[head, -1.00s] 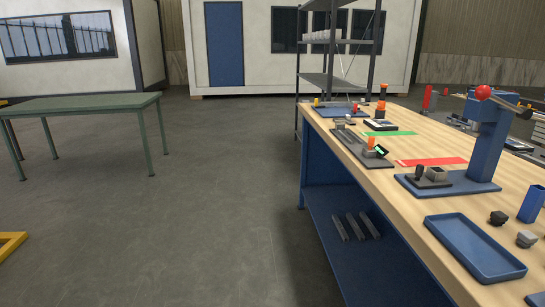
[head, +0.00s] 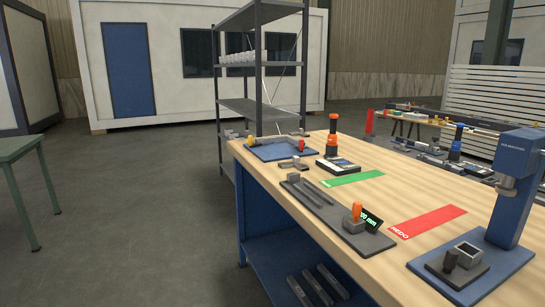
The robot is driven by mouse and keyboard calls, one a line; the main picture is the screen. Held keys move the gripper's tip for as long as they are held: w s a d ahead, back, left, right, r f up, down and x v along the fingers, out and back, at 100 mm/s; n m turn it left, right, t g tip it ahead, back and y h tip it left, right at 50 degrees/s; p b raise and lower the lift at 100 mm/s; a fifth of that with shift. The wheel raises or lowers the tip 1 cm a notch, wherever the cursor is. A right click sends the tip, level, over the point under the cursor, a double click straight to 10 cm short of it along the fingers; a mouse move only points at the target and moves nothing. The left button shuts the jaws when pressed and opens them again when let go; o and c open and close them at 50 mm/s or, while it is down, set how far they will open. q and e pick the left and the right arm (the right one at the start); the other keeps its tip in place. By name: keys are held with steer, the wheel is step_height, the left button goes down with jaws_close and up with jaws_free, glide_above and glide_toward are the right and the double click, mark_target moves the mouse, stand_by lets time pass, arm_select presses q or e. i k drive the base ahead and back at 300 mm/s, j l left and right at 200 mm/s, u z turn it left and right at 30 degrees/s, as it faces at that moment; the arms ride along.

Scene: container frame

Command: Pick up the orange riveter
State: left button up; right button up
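An upright orange and black tool (head: 332,138), which looks like the orange riveter, stands at the far part of the wooden workbench (head: 375,163). It is at or just behind a dark box with a pale top (head: 338,166); I cannot tell whether it touches the box. A smaller orange handle (head: 356,211) stands on a grey measuring fixture (head: 335,208) with a green-lit display (head: 371,219), nearer to me. Neither of my grippers is in view.
A blue tray (head: 283,151) lies at the bench's far left corner. A blue press (head: 518,190) stands at the right. Green (head: 353,178) and red (head: 427,221) strips lie on the top. Open floor (head: 140,220) is left of the bench; a green table (head: 18,150) stands at the far left.

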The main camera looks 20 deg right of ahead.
mark_target(332, 137)
steer(key=i+j+z, duration=0.15)
steer(key=i+z, duration=0.35)
steer(key=i+j+z, duration=0.25)
steer(key=i+z, duration=0.25)
steer(key=i+j+z, duration=0.25)
steer(key=j+z, duration=0.2)
